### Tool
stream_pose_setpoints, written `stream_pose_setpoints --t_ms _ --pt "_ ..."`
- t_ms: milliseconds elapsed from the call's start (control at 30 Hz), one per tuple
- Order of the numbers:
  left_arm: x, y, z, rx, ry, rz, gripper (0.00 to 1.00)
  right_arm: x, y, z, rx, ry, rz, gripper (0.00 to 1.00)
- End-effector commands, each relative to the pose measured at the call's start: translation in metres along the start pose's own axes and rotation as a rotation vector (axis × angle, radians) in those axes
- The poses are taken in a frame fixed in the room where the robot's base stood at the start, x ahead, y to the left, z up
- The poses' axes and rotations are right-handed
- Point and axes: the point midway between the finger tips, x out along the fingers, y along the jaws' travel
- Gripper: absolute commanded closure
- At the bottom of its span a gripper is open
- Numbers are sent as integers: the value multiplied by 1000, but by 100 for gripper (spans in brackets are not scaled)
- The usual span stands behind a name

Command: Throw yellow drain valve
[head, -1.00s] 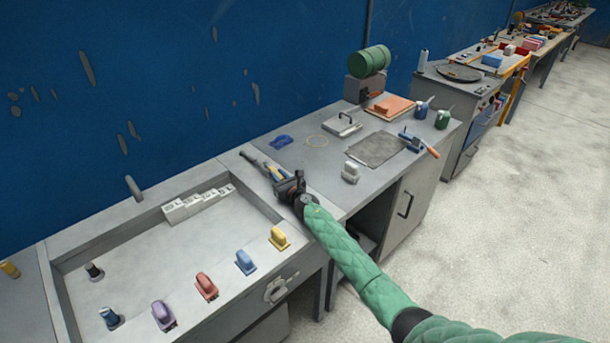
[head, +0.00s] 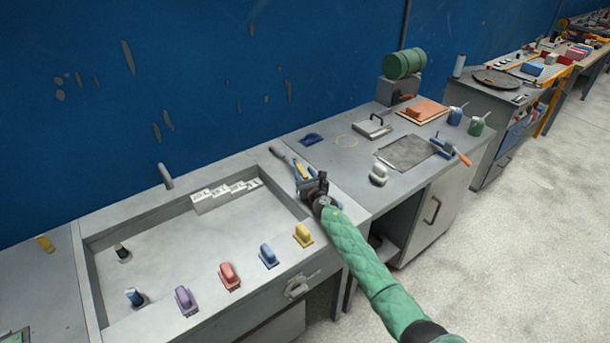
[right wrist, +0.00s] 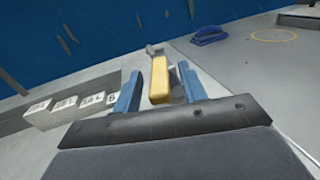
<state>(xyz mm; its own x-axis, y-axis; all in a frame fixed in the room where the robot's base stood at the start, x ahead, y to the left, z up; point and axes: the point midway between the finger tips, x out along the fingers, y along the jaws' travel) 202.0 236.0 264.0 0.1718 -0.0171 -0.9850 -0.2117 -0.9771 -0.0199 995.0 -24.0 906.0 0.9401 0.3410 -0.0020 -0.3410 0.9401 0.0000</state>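A yellow valve handle (right wrist: 160,80) stands between the two blue fingers of my right gripper (right wrist: 161,90) in the right wrist view, with a grey metal part (right wrist: 153,49) beyond it. Gaps show on both sides of the handle, so the fingers are open around it. In the head view, my right gripper (head: 304,173) is over the strip between the tray and the right-hand worktop. The grey part (head: 281,154) reaches away toward the wall. Where the handle meets its base is hidden. My left gripper is not in view.
A sunken grey tray (head: 90,270) lies left, with white labelled blocks (head: 226,193) at its back. Purple (head: 186,301), red (head: 229,276), blue (head: 267,256) and yellow (head: 303,235) handles line its front edge. A white handled piece (head: 378,174) and dark mat (head: 408,153) are right.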

Motion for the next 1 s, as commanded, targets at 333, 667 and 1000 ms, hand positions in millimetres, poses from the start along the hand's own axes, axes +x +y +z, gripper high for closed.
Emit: stream_pose_setpoints --t_ms 333,667,1000 --pt "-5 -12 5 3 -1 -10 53 -16 -1 3 -1 -1 -1 58" --pt "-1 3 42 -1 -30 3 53 -62 -2 0 -2 0 -1 58" --pt "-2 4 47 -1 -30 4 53 -78 0 0 1 0 -1 58"
